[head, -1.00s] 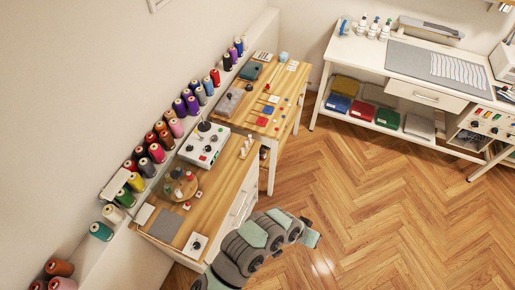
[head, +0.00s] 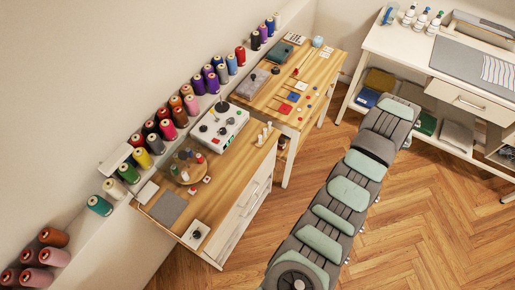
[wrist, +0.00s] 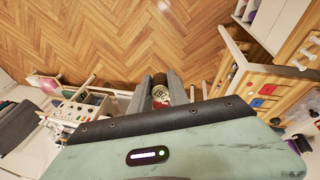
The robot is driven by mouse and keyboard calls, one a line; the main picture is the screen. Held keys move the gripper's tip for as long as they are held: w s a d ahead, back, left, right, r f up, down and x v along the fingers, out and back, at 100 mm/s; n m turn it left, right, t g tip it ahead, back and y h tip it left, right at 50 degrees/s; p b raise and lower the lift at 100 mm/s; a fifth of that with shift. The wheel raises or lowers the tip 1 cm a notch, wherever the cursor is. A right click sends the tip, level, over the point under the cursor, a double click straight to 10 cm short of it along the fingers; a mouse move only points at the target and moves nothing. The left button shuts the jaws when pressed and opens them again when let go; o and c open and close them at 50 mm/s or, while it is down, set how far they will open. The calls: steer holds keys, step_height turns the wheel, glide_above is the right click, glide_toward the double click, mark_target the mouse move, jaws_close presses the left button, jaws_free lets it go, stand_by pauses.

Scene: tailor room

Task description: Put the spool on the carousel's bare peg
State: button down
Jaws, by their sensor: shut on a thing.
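In the wrist view my gripper (wrist: 162,92) is shut on a small spool (wrist: 160,97) with red and pale colours, held between the two grey fingers above the floor. In the head view my arm reaches up and right over the floor; I cannot make out the gripper or spool there. The carousel (head: 187,180) is a round wooden disc on the near wooden table, left of my arm and well apart from it. Small green, red and dark items stand on it. Its bare peg is too small to tell.
A white control box (head: 219,128) stands behind the carousel, a grey mat (head: 168,207) and a small white switch box (head: 196,234) in front. Large thread cones line the wall ledge. A second wooden table (head: 323,72) and a white bench (head: 405,50) stand farther back. Open floor lies at right.

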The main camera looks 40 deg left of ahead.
steer(key=d+r+m+g+b, duration=0.1)
steer(key=d+r+m+b, duration=0.1)
steer(key=d, duration=0.4)
steer(key=shift+s+d+r+b, duration=0.2)
steer(key=shift+s+d+b, duration=0.1)
steer(key=shift+s+b, duration=0.15)
steer(key=shift+d, duration=0.2)
steer(key=shift+s+d+f, duration=0.1)
steer(key=shift+s, duration=0.15)
steer(key=shift+d, duration=0.1)
